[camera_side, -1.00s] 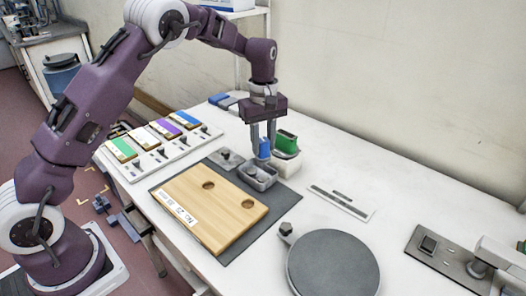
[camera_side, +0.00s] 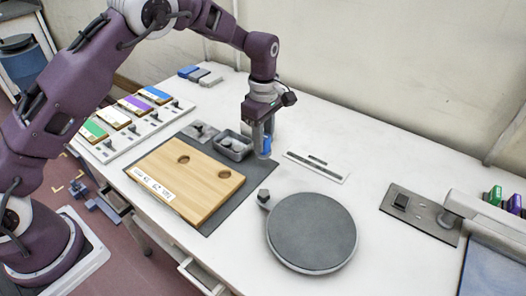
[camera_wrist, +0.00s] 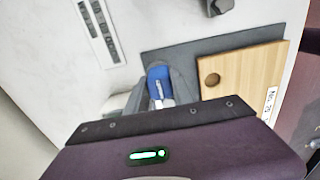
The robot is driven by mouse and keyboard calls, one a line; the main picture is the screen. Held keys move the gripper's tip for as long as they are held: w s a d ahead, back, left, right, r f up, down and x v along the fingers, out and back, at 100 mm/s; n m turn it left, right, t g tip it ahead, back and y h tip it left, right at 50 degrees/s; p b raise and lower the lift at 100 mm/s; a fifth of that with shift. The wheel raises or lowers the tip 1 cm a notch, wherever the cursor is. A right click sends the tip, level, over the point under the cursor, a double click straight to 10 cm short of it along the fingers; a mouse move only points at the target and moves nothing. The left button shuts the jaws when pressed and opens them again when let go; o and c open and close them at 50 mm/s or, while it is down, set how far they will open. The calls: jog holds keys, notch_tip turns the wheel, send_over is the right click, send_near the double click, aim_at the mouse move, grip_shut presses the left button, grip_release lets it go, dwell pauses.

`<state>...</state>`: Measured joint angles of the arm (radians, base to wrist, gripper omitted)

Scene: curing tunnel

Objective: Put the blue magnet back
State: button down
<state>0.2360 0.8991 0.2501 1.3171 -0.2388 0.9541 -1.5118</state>
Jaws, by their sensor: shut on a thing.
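The blue magnet (camera_side: 266,146) is held between the fingers of my gripper (camera_side: 263,150), to the right of the small grey tray (camera_side: 234,148) near the wooden block's far end. In the wrist view the blue magnet (camera_wrist: 158,84) shows at the fingertips of my gripper (camera_wrist: 160,100), beside the wooden block (camera_wrist: 240,75). Its gap to the surface below is hard to judge. A green piece (camera_side: 494,195) and a purple piece (camera_side: 514,204) stand at the right edge by a white fixture.
A round grey plate (camera_side: 312,232) stands at front centre. A slotted white strip (camera_side: 317,167) lies right of my gripper. A rack with coloured cards (camera_side: 130,127) is at left. A wall closes the back. Bare table lies between the strip and the switch plate (camera_side: 420,213).

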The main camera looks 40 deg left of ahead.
jog(key=shift+f, duration=1.85)
jog(key=shift+f, duration=0.1)
jog(key=c, duration=1.1)
grip_release()
